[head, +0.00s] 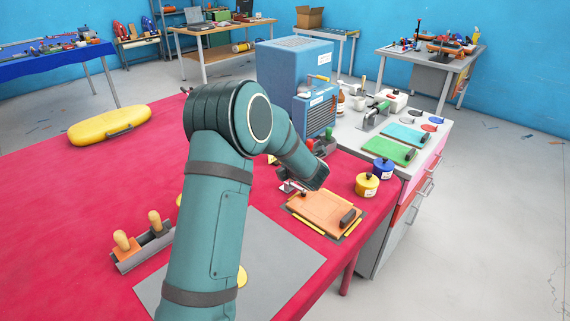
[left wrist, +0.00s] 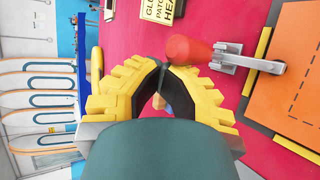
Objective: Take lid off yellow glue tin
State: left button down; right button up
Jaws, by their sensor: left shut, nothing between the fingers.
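The yellow glue tin (head: 367,186) stands upright on the red table near its right edge, with a dark-knobbed lid (head: 368,176) on top. A blue tin (head: 382,169) stands just behind it. My left arm reaches across the middle of the head view and bends down left of the tins, apart from them. Its fingers cannot be made out there. In the left wrist view my left gripper (left wrist: 162,72) has its yellow fingers brought together, empty, above the red table. No yellow tin can be made out in that view. My right gripper is in neither view.
An orange board (head: 322,211) lies left of the tins; beside it in the wrist view is a clamp with a red handle (left wrist: 195,50). A blue machine (head: 295,80) stands behind. A grey cabinet top (head: 350,135) holds green and teal sheets.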

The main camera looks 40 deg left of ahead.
aim_at(368, 180)
jog(key=k+l, duration=0.15)
jog(key=l, duration=0.25)
jog(key=k+l, duration=0.15)
jog(key=l, duration=0.2)
jog(key=k+l, duration=0.15)
jog(key=l, duration=0.25)
